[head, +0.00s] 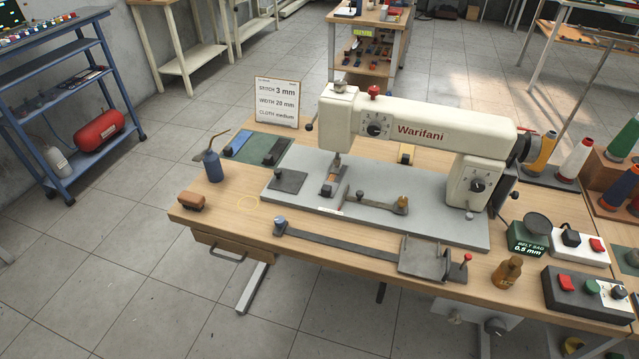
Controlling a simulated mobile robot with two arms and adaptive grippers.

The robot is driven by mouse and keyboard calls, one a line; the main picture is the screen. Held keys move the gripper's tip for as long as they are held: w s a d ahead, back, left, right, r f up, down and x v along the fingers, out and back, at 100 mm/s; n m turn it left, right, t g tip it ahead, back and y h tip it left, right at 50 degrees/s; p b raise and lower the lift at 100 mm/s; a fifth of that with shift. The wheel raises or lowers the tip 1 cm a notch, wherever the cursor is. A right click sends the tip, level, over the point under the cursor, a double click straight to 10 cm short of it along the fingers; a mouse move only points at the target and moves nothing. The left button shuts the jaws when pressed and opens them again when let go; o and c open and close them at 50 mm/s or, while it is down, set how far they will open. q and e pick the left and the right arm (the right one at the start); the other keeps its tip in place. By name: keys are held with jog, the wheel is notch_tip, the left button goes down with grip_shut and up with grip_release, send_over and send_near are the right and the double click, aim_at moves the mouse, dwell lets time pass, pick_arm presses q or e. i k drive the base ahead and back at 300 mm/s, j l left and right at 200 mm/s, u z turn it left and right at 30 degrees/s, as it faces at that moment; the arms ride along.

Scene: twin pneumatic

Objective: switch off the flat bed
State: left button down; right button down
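The flat bed sewing machine, cream and marked "Warifani" (420,132), stands on its grey bed plate (455,230) on the wooden table. It has a dial on its head (376,126) and another on its column (478,186). At the table's right end lies a dark grey switch box (558,305) with red and green-looking parts and a knob (618,292). I cannot tell which box serves the flat bed, or whether any switch is on. Neither gripper is in view.
A brass bottle (507,275) stands left of the grey box. A green "BELT SAG 0.5 mm" block (527,240) and thread cones (575,160) are nearby. A blue oil can (213,167) and a settings card (277,103) are on the left. Floor in front is clear.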

aim_at(564, 282)
jog(key=z, duration=1.75)
